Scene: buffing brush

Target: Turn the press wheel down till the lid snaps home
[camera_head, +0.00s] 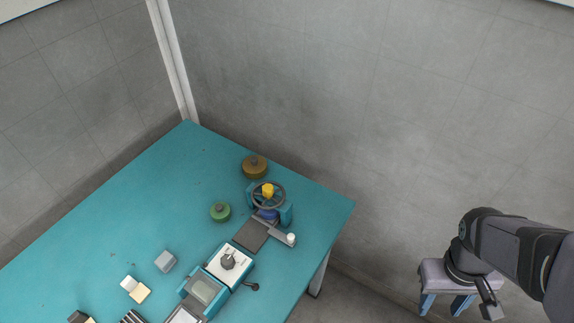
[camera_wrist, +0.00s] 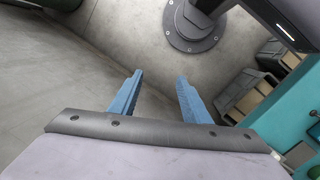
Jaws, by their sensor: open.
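The press wheel (camera_head: 269,195) is a dark spoked handwheel with a yellow hub, on a blue press frame (camera_head: 286,214) near the table's far right corner. Something blue sits under the wheel; whether a lid is there, and how it sits, I cannot tell. My gripper (camera_head: 448,304) hangs off the table to the right, well away from the wheel. In the wrist view its two blue fingers (camera_wrist: 160,95) are apart with nothing between them, over the floor.
The teal table (camera_head: 130,210) also bears a brown round pot (camera_head: 255,167), a green round pot (camera_head: 220,212), a grey cube (camera_head: 165,261) and a white-topped device (camera_head: 229,261). A dark slide with a white knob (camera_head: 291,239) lies before the press. Grey walls stand behind.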

